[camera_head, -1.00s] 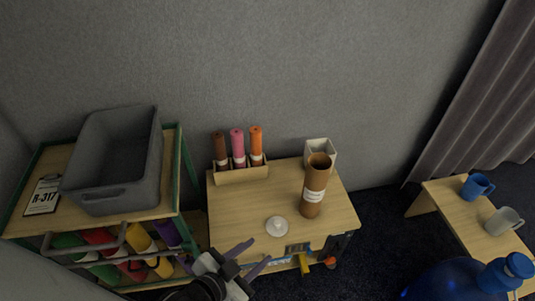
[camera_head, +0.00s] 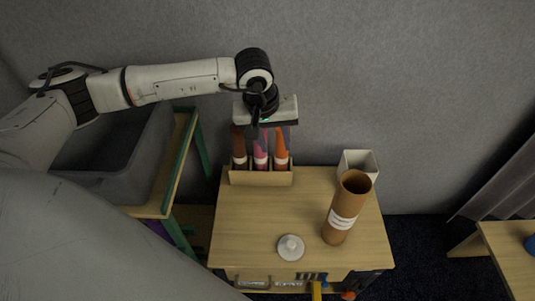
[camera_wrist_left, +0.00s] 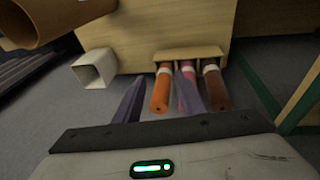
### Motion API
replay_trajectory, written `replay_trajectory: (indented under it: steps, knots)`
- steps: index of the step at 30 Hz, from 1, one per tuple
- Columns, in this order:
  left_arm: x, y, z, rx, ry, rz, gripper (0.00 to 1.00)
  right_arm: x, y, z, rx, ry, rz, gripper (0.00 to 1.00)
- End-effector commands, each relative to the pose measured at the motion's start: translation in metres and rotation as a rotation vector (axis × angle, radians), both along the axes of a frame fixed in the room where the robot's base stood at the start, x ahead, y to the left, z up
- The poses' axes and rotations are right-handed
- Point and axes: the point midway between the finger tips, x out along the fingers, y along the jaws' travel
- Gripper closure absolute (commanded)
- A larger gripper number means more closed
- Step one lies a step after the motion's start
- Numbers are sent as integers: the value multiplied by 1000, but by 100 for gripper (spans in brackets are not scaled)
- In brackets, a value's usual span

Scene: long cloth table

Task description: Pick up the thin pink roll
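The thin pink roll (camera_head: 261,150) stands in a small wooden rack (camera_head: 260,179) at the table's back, between a brown roll (camera_head: 239,150) and an orange roll (camera_head: 281,150). In the left wrist view the pink roll (camera_wrist_left: 183,98) is partly hidden by a finger. My left gripper (camera_head: 273,137) is above the rack, open and pointing down at it. In the wrist view its fingers (camera_wrist_left: 162,76) appear on either side of the orange roll (camera_wrist_left: 161,90), one overlapping the pink roll. Nothing is held. My right gripper is not in view.
A large brown tube (camera_head: 346,208) stands on the wooden table (camera_head: 250,225) beside a white square holder (camera_head: 358,161). A white round lid (camera_head: 290,247) lies near the front. A grey bin (camera_head: 120,160) on a shelf is at the left, partly behind my arm.

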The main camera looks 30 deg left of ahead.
Motion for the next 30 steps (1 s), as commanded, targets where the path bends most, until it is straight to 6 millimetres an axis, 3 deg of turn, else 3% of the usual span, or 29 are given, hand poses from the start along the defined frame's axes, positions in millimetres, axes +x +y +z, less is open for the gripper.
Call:
replay_trajectory:
  steps: [1, 3, 6, 24, 30]
  knots:
    - [9, 25, 8, 84, -27, -12, 63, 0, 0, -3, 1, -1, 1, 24]
    - [14, 48, 17, 165, -44, -23, 63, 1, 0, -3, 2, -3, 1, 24]
    - [19, 64, 17, 223, -52, -31, 63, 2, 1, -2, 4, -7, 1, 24]
    - [44, 80, -51, 228, -53, -31, 63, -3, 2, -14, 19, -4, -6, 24]
    - [51, 84, -69, 226, -54, -32, 63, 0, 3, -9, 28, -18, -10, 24]
